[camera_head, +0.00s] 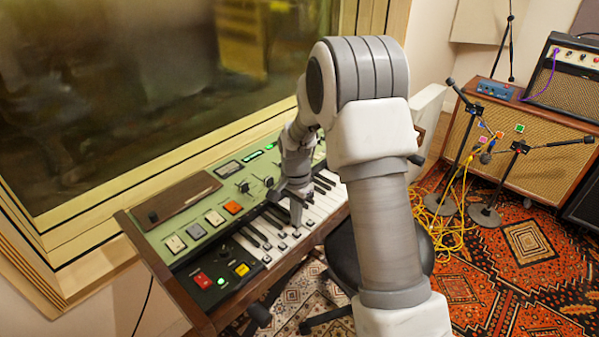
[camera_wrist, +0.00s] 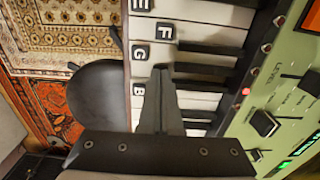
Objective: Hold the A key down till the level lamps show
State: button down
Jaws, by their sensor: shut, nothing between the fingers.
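The green-panelled keyboard (camera_head: 200,222) stands below the window, with lettered white keys. In the wrist view the labels F (camera_wrist: 165,32), G (camera_wrist: 140,53) and B (camera_wrist: 138,88) show. No A label is readable; my fingers cover part of the keys between G and B. My gripper (camera_wrist: 160,72) is shut and empty, its tips over that stretch of keys. In the head view my gripper (camera_head: 297,218) points down at the keys. I cannot tell whether a key is pressed. Beside the LEVEL marking, one small lamp (camera_wrist: 245,91) glows red; others in its row look unlit.
A dark stool (camera_wrist: 98,95) stands close to the keyboard's front. Sliders and knobs (camera_wrist: 264,123) rise from the panel beside the keys. Microphone stands (camera_head: 485,212), yellow cables (camera_head: 440,235) and an amplifier (camera_head: 570,80) are at the right.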

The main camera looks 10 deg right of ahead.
notch_tip(320, 180, up, 7)
jog(key=p, duration=0.5)
dwell(0.5)
dwell(0.3)
jog(key=s+r+n+t+p, duration=0.1)
jog(key=s+r+n, duration=0.15)
jog(key=r, duration=0.45)
jog(key=s+r+n+t+p, duration=0.1)
jog(key=s+r, duration=0.3)
jog(key=r, duration=0.2)
jog(key=s+r+n+p, duration=0.1)
jog(key=s+r+p, duration=0.15)
jog(key=r, duration=0.45)
jog(key=s+r+n+t+p, duration=0.1)
jog(key=s+r+n, duration=0.2)
jog(key=s, duration=0.6)
jog(key=s+r+n+t+p, duration=0.2)
jog(key=s+r+n, duration=0.1)
jog(key=s+r, duration=0.4)
jog(key=shift+s+r+n+t, duration=0.3)
jog(key=shift+s+r+n, duration=0.1)
jog(key=shift+s, duration=0.8)
